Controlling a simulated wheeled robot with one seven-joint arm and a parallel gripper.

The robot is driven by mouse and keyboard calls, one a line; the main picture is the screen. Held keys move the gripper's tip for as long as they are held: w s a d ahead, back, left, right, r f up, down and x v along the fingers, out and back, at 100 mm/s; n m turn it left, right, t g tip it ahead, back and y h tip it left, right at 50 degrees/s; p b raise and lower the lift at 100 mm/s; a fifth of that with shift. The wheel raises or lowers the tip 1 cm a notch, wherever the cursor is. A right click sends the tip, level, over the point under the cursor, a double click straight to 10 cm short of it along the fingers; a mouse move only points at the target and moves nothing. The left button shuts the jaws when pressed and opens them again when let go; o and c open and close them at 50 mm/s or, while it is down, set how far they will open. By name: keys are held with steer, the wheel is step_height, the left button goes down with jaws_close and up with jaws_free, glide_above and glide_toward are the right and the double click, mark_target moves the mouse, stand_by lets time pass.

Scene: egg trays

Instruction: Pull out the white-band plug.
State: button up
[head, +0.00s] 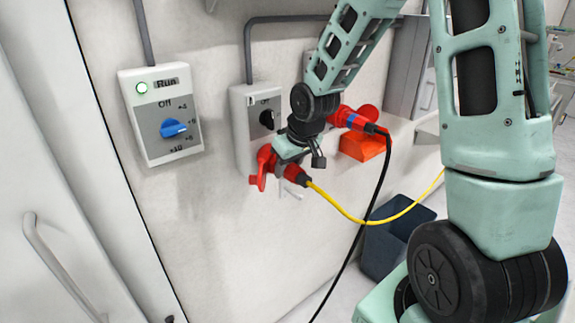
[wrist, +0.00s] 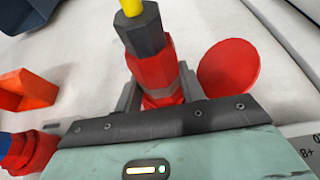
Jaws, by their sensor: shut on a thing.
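A red plug with a dark grey end and a yellow cable (head: 298,178) is at the red socket (head: 266,158) under the middle switch box. It also shows in the wrist view, where the plug (wrist: 153,68) has a pale band low on its body, between the fingers. My gripper (head: 283,168) is shut on this plug, with one grey finger on each side (wrist: 160,92). How deep the plug sits in the socket is hidden by the gripper. The socket's round red lid (wrist: 228,68) hangs open beside it.
A second red plug with a blue band (head: 352,121) and black cable is to the right, above an orange tray (head: 363,145). A switch box with a blue knob (head: 162,115) is at left. A dark bin (head: 392,245) stands below.

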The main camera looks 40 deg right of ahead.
mark_target(302, 174)
steer(key=shift+s+p, duration=0.3)
steer(key=shift+s, duration=0.65)
steer(key=shift+s, duration=0.1)
steer(key=shift+s+d+p, duration=0.1)
steer(key=shift+s+p, duration=0.25)
steer(key=shift+s, duration=0.5)
steer(key=shift+s, duration=0.1)
steer(key=shift+s, duration=0.3)
steer(key=shift+s, duration=0.1)
